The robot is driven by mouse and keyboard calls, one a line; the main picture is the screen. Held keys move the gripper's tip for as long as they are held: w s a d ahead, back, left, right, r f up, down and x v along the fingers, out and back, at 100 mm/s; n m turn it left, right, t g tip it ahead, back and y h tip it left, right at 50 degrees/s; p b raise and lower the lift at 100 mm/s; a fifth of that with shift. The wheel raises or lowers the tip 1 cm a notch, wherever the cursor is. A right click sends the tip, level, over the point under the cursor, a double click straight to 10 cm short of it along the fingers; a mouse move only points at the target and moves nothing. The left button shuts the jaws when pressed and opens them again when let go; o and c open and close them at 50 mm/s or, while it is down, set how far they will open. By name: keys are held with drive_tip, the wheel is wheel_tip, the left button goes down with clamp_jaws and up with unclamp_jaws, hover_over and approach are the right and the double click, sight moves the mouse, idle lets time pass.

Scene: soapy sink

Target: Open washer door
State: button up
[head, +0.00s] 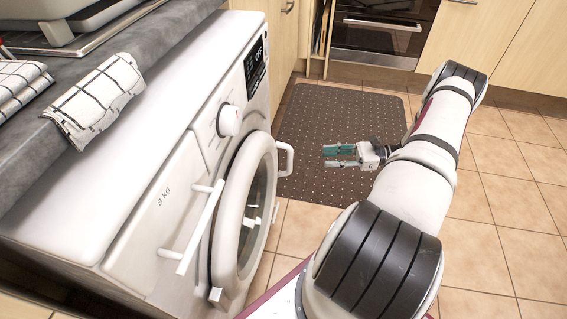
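The white washer (165,130) stands at the left under a grey counter, its front facing right. Its round door (232,235) has a thick white ring around dark glass and looks shut or nearly so; I cannot tell exactly. A white loop handle (289,158) sticks out from the door's far edge. My gripper (326,156), with teal finger pads, is to the right of this handle, apart from it and pointing left toward it. The fingers look parted with nothing between them.
A white bar handle (203,228) juts from the washer's front beside the door. A dark dotted mat (310,110) lies on the tiled floor. Checked cloths (97,98) lie on the counter. An oven (383,35) and wooden cabinets stand at the back.

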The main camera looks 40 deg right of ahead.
sight(289, 160)
drive_tip(key=shift+m+t, duration=0.3)
drive_tip(key=shift+t, duration=0.2)
drive_tip(key=b+x, duration=0.1)
drive_tip(key=x, duration=0.3)
drive_tip(key=f+b+x, duration=0.1)
drive_tip(key=x, duration=0.4)
drive_tip(key=f+b+x, duration=0.1)
drive_tip(key=x, duration=0.3)
drive_tip(key=shift+w+a, duration=0.1)
drive_tip(key=shift+w, duration=0.1)
clamp_jaws()
